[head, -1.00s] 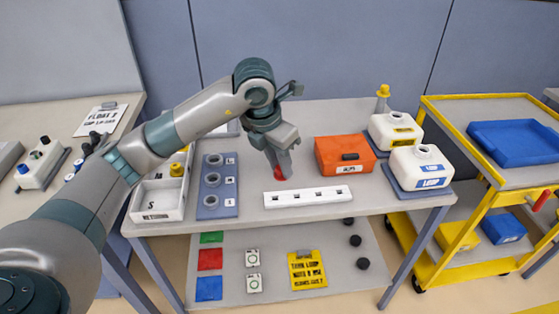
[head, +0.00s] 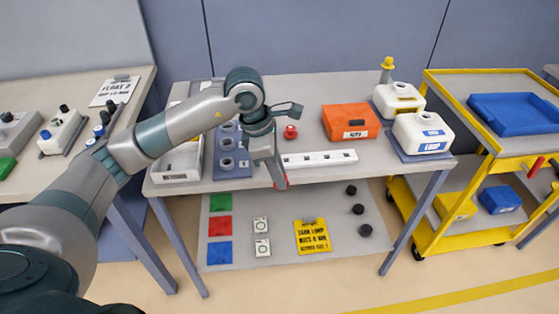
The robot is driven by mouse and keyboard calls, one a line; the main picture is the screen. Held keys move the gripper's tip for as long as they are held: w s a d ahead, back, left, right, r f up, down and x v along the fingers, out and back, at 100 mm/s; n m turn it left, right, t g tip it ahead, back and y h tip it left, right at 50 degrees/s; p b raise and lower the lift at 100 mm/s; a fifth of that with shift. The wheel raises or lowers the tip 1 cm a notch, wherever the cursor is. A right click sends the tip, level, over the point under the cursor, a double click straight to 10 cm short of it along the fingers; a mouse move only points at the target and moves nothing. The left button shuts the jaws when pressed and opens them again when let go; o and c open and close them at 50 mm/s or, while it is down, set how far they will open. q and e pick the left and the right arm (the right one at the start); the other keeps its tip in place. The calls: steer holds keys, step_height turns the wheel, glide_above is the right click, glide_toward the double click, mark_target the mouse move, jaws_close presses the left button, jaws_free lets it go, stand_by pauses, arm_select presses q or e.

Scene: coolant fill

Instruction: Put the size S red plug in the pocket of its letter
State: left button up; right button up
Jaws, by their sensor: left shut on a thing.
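My left gripper (head: 279,180) points down at the table's front edge, left of the white strip. It is shut on a small red thing (head: 281,184), of which only a bit shows at the fingertips; I cannot read its size. A second red knob-like piece (head: 291,131) stands on the table behind the white strip, apart from the gripper. The white compartment tray (head: 175,177) is at the table's left end. My right gripper is out of view.
A blue rack with ring sockets (head: 227,173) stands left of the gripper, beside the tray. The white strip with holes (head: 320,158) lies right of the gripper. An orange box (head: 351,121) and white jugs (head: 423,134) stand farther right. A yellow cart (head: 437,90) is beside the table.

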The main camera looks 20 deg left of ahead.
arm_select(q)
steer(key=s+d+f+m+g+y, duration=0.1)
steer(key=s+f+m+g, duration=0.1)
steer(key=s+f+m, duration=0.4)
steer(key=s+d+f+m+g+y, duration=0.1)
steer(key=s+f+m, duration=0.6)
steer(key=m, duration=1)
steer(key=shift+s+d+f+g+y, duration=0.25)
steer(key=shift+d+g+y, duration=0.15)
steer(key=shift+g, duration=0.4)
steer(key=shift+w, duration=0.1)
